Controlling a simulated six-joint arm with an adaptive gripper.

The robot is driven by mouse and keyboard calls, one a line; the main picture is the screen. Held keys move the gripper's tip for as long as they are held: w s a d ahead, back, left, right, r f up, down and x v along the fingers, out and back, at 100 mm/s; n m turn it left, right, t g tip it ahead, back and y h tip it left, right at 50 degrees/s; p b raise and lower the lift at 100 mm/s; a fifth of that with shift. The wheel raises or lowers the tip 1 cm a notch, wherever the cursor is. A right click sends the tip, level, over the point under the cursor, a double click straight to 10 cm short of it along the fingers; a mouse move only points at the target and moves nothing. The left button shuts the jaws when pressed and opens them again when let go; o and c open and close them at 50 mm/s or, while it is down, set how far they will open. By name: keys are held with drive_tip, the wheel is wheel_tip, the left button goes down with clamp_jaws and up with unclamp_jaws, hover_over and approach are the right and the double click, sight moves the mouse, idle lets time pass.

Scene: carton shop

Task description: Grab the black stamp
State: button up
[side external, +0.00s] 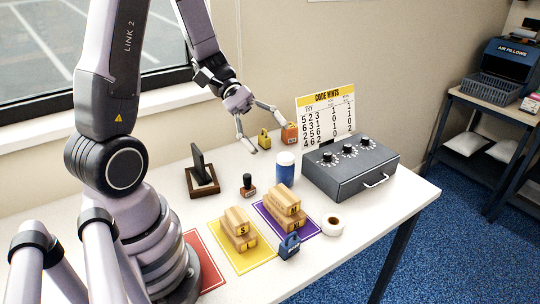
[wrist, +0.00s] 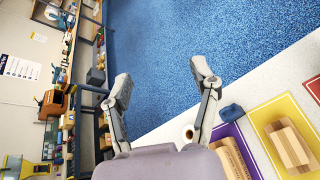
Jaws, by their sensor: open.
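The black stamp (side external: 248,185) stands upright on the white table in the side view, with a dark knob handle and a reddish-brown base. It sits left of a blue jar with a white lid (side external: 285,169). My gripper (side external: 268,133) is open and empty, with its fingers spread. It is above and behind the stamp in that view, apart from it. In the wrist view, both fingers of my gripper (wrist: 162,84) show wide apart over the blue floor. I cannot make out the stamp in the wrist view.
A yellow padlock (side external: 264,140) and an orange item (side external: 289,135) appear near my fingers. A grey dial box (side external: 350,168) stands right. A dark panel on a wooden base (side external: 202,180) stands left. Wooden blocks, a blue padlock (side external: 290,246) and tape roll (side external: 332,226) lie in front.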

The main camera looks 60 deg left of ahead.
drive_tip(key=w+a+f+n+t+h, duration=0.1)
drive_tip(key=w+a+f+n+t, duration=0.4)
drive_tip(key=w+n+t, duration=0.15)
drive_tip(key=n+t+y, duration=0.8)
drive_tip(key=n+y, duration=0.3)
drive_tip(key=n, duration=0.3)
hover_over(245, 187)
drive_tip(key=d, duration=0.4)
wheel_tip(245, 187, down, 16)
drive_tip(key=r, duration=0.1)
drive_tip(key=s+a+f+n+y, duration=0.1)
drive_tip(key=f, duration=0.2)
drive_tip(key=s+a+f+n+g+y, duration=0.1)
drive_tip(key=f+n+y, duration=0.1)
drive_tip(key=f, duration=0.1)
drive_tip(key=s+a+f+n+g+y, duration=0.1)
drive_tip(key=s+f, duration=0.1)
drive_tip(key=shift+s+a+f, duration=0.1)
drive_tip(key=shift+a+f, duration=0.25)
drive_tip(key=shift+f, duration=0.05)
drive_tip(key=shift+w+f+n+g+y, duration=0.2)
drive_tip(key=shift+w+n+g+y, duration=0.05)
drive_tip(key=shift+y, duration=0.05)
drive_tip(key=x, duration=0.6)
drive_tip(key=shift+w+f, duration=0.1)
drive_tip(key=shift+w, duration=0.3)
clamp_jaws()
